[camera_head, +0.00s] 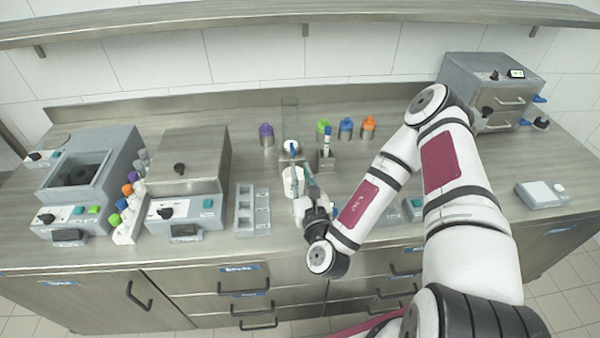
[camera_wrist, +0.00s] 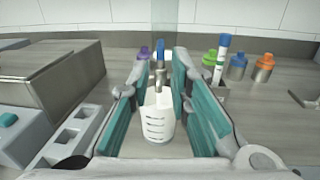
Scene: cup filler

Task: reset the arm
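My arm reaches from the right over the steel counter (camera_head: 385,240) in the head view. My gripper (camera_head: 308,186) is at the counter's middle, in front of a white device (camera_head: 290,182). In the wrist view my gripper (camera_wrist: 160,72) has its teal-padded fingers spread apart, with nothing held between them.
Behind stand a purple-lidded cup (camera_head: 266,135), a clear upright panel (camera_head: 290,118), and blue (camera_head: 345,128) and orange-lidded cups (camera_head: 368,127). Grey machines (camera_head: 185,170) and a grey slotted holder (camera_head: 252,210) are left. A grey box machine (camera_head: 490,85) is back right.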

